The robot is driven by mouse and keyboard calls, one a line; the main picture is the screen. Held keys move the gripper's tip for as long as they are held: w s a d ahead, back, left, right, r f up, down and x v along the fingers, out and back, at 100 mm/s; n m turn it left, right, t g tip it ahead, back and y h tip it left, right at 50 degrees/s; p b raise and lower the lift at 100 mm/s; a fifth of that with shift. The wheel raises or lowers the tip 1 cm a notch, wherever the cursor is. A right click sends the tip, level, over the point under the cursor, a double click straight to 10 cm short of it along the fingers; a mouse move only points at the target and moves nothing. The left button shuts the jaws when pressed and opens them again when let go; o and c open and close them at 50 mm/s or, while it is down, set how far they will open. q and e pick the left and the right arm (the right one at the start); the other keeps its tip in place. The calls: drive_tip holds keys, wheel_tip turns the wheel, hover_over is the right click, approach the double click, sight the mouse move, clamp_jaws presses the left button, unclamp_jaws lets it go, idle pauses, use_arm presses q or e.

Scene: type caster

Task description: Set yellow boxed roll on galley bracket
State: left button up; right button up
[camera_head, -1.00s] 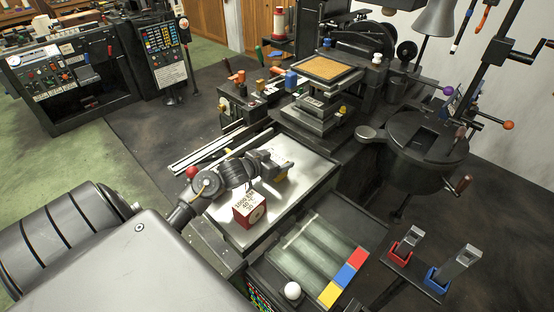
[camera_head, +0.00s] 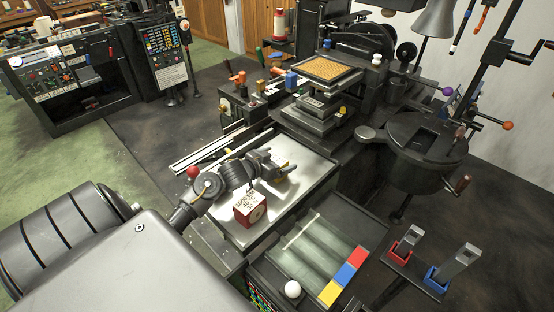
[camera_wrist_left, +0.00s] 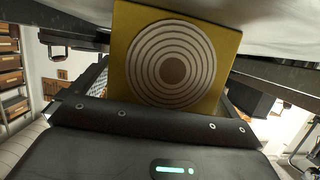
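The yellow boxed roll shows in the left wrist view (camera_wrist_left: 173,60) as a yellow square face with pale concentric rings, close in front of the gripper. In the head view only a small yellow patch of it (camera_head: 284,162) shows, mostly hidden by my left gripper (camera_head: 282,170). The box is over the metal bed (camera_head: 310,172); whether it touches the bed is unclear. My left gripper is at the box, but its grip on it is hidden. The right gripper is out of view. I cannot tell surely which part is the galley bracket.
A red-and-white lettered box (camera_head: 250,207) stands on the bed under my left wrist. In front is a tray with yellow, blue and red blocks (camera_head: 345,275) and a white ball (camera_head: 292,289). Red (camera_head: 402,249) and blue (camera_head: 436,279) holders stand at right. The press stands behind.

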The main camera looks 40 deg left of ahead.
use_arm(q)
drive_tip(key=shift+s+d+f, duration=0.15)
drive_tip(key=shift+d+f, duration=0.05)
drive_tip(key=shift+f, duration=0.25)
drive_tip(key=shift+s+d+f, duration=0.1)
drive_tip(key=shift+d+f, duration=0.05)
drive_tip(key=shift+f, duration=0.3)
drive_tip(key=shift+a+r, duration=0.15)
drive_tip(key=shift+r, duration=0.4)
drive_tip(key=v, duration=0.7)
drive_tip(key=r+v, duration=0.1)
drive_tip(key=v, duration=0.3)
drive_tip(key=shift+s+a+r, duration=0.15)
drive_tip(key=shift+a, duration=0.15)
drive_tip(key=shift+r, duration=0.1)
